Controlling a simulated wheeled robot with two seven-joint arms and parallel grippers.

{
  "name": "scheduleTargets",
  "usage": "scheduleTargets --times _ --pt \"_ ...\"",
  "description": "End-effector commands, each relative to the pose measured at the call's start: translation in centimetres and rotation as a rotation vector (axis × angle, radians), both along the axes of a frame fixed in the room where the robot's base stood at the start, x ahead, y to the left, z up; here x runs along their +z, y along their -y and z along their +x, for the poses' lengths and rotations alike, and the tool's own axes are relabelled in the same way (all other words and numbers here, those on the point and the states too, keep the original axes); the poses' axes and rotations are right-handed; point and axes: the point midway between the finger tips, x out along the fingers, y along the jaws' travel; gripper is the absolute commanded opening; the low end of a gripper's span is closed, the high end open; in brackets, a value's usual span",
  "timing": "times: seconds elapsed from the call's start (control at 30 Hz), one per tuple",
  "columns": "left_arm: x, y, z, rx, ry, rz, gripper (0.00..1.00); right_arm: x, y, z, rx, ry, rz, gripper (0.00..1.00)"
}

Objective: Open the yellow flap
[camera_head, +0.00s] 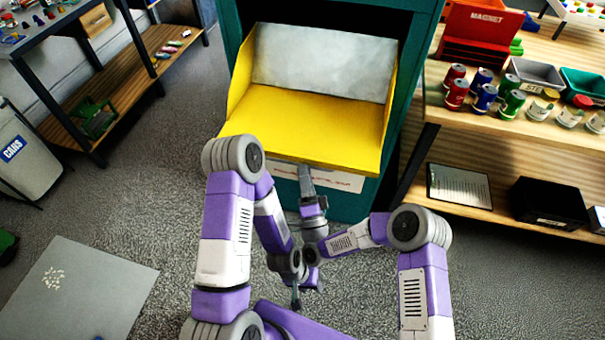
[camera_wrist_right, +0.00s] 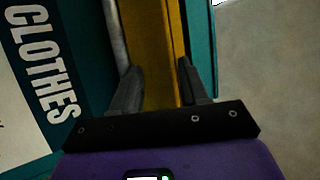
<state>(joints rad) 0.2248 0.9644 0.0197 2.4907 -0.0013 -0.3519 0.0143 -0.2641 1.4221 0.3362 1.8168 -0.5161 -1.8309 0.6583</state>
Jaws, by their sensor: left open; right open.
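The yellow flap (camera_head: 310,125) on the teal bin (camera_head: 232,30) is swung out and down like a chute, with yellow side walls and a grey panel (camera_head: 325,62) behind it. My right gripper (camera_head: 306,180) is at the flap's front edge, near its middle. In the right wrist view the yellow flap (camera_wrist_right: 163,40) runs between the open fingers of my right gripper (camera_wrist_right: 160,78); I cannot tell whether they touch it. My left gripper (camera_head: 296,302) hangs low in front of the bin, away from the flap, and its fingers are small and partly hidden.
A wooden shelf (camera_head: 520,150) with cans, jars, a red magnet box (camera_head: 480,35) and bins stands close on the right. A grey mat (camera_head: 95,290) lies on the floor. Carpet is free left of the bin.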

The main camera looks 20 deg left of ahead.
Motion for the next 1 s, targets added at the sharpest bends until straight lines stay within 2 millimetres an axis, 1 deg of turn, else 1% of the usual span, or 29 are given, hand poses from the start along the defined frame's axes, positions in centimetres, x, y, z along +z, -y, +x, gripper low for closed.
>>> scheduleTargets --times 0.2,0.7,0.83,1.0 --pt "0.1 0.0 0.0 0.000 0.000 0.000 0.43 -1.5 0.6 0.5 -0.003 -0.003 -0.003 0.44" --pt "0.1 0.0 0.0 0.000 0.001 0.000 0.43 -4.6 1.8 1.2 -0.001 -0.001 -0.002 0.44" --pt "0.1 0.0 0.0 0.000 0.001 0.000 0.43 -5.1 2.0 1.3 0.000 -0.002 -0.001 0.44" --pt "0.1 0.0 0.0 0.000 0.000 0.000 0.43 -5.1 2.0 1.3 -0.001 0.000 -0.001 0.44"
